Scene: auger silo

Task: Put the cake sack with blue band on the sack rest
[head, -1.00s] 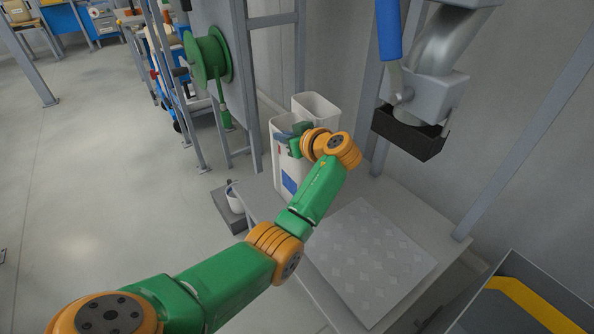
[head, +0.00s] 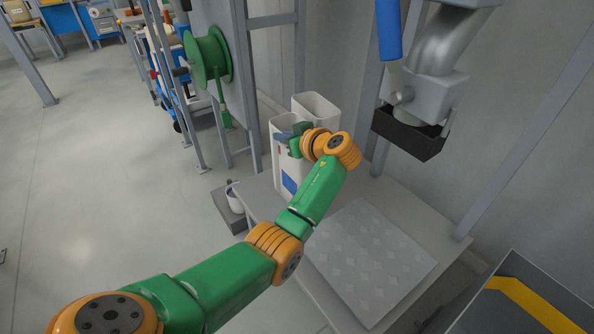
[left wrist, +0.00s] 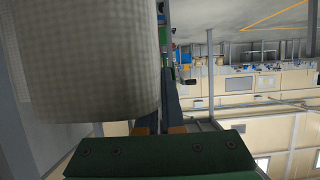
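A tall white sack (head: 283,163) with a blue patch low on its side stands at the back left of a grey bench. A second white sack (head: 315,107) stands just behind it, open at the top; I see no blue on its visible part. My left gripper (head: 290,136) is at the top of the front sack. In the left wrist view a pale woven sack (left wrist: 90,60) fills the upper left, close beside the fingers (left wrist: 165,105). The sack hides part of them, so I cannot tell whether they grip it. My right gripper is not in view.
A flat grey patterned plate (head: 368,258) lies bare on the bench (head: 262,205). A spout with a dark collar (head: 410,134) hangs above the bench's back. A green reel (head: 208,57) is at the left. A dark bin (head: 520,300) stands at the lower right.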

